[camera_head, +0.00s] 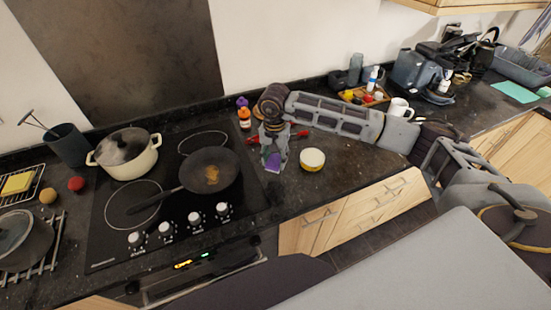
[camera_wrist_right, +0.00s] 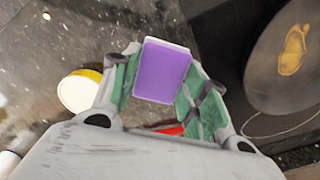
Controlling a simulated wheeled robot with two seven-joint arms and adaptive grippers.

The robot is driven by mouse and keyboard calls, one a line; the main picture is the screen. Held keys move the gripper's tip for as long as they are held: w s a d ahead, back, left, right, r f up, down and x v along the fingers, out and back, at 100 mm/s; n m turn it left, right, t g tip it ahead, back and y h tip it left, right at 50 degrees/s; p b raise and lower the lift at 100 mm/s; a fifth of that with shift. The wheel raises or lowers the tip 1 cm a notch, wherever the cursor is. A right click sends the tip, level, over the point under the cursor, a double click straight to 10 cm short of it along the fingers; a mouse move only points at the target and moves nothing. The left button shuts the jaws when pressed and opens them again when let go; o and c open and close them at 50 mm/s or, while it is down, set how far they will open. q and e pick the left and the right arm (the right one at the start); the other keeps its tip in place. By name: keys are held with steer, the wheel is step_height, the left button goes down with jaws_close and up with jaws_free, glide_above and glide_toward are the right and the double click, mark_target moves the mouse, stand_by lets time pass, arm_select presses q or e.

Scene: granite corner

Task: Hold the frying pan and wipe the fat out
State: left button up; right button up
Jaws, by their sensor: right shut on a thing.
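The black frying pan (camera_head: 226,182) sits on the right side of the cooktop, its handle pointing left and toward the front. A brownish-yellow patch of fat (camera_head: 212,175) lies in its middle; the patch also shows in the right wrist view (camera_wrist_right: 293,50). My right gripper (camera_head: 272,158) is over the counter just right of the pan. It is shut on a purple sponge (camera_wrist_right: 163,72) with a pale edge, which shows small in the head view (camera_head: 273,163). The sponge is apart from the pan. My left gripper is not in view, and nothing holds the pan handle.
A cream pot (camera_head: 127,154) with a lid stands on the cooktop (camera_head: 104,238) at the back left. A yellow-sided tub (camera_head: 312,160) stands right of my gripper. A red-handled item (camera_head: 300,134) lies behind it, near an orange bottle (camera_head: 244,118). Front counter is clear.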

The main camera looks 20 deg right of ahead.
steer(key=n, duration=0.3)
steer(key=shift+w+a+n, duration=0.25)
steer(key=shift+w+n, duration=0.1)
steer(key=shift+n, duration=0.05)
steer(key=shift+w+a+n, duration=0.1)
steer(key=shift+n, duration=2.2)
